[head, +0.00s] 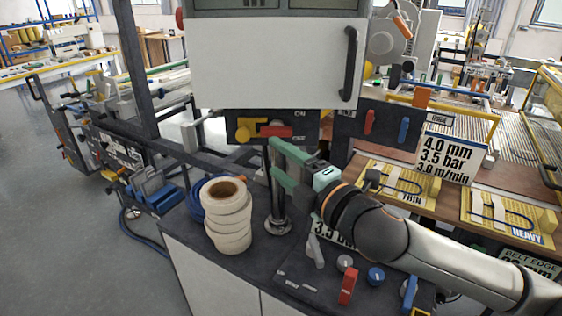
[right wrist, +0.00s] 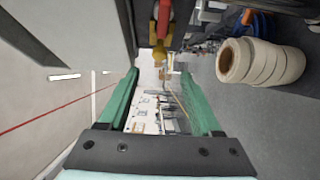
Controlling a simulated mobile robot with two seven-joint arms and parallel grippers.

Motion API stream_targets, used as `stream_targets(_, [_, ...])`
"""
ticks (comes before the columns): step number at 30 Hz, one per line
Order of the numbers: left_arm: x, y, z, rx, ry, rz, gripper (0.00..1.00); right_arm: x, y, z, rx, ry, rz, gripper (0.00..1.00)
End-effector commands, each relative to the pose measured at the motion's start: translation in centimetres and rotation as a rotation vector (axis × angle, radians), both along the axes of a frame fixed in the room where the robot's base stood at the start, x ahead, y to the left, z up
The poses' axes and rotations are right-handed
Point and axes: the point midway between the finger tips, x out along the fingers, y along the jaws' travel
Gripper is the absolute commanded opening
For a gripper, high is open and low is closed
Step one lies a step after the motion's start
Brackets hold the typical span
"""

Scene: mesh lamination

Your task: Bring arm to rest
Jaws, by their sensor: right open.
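My right arm (head: 440,253) reaches in from the lower right of the head view. Its gripper (head: 276,159) has green fingers that point left, above the dark worktop and just below the machine's front panel. In the right wrist view the two fingers of the gripper (right wrist: 160,74) stand wide apart with nothing held between them. A red and yellow handle (head: 275,131) on the panel is close above the fingers in the head view. It also shows at the top of the right wrist view (right wrist: 163,22). My left gripper is not in view.
A stack of cream tape rolls (head: 229,228) stands on the dark worktop (head: 262,268), left of a metal post (head: 277,210). A white cover (head: 270,62) with a black handle is above. Knobs and levers (head: 347,284) are below my arm. Yellow sample boards (head: 390,184) lie at the right.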

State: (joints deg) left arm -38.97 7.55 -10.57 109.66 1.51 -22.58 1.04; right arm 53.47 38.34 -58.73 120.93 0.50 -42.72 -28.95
Motion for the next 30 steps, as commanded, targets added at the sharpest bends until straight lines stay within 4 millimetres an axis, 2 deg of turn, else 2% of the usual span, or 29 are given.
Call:
stream_targets(6, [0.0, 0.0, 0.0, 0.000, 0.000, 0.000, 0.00, -0.2, 0.0, -0.5, 0.019, 0.023, -0.006, 0.65])
stream_targets(8, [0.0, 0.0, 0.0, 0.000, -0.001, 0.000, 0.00, -0.5, 0.1, -1.3, 0.048, 0.059, -0.014, 0.65])
stream_targets(11, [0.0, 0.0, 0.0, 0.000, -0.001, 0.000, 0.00, -1.3, -0.1, -3.6, 0.134, 0.164, -0.049, 0.65])
stream_targets(17, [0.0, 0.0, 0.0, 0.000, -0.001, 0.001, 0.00, -3.8, -1.9, -9.8, 0.363, 0.458, -0.192, 0.65])
stream_targets(23, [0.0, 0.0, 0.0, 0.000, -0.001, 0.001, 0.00, -7.6, -5.5, -17.0, 0.575, 0.759, -0.408, 0.65])
stream_targets(26, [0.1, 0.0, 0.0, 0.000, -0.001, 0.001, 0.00, -10.3, -7.7, -20.8, 0.669, 0.908, -0.545, 0.65])
stream_targets(30, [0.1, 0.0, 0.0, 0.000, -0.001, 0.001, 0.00, -15.1, -10.9, -25.8, 0.781, 1.096, -0.757, 0.65])
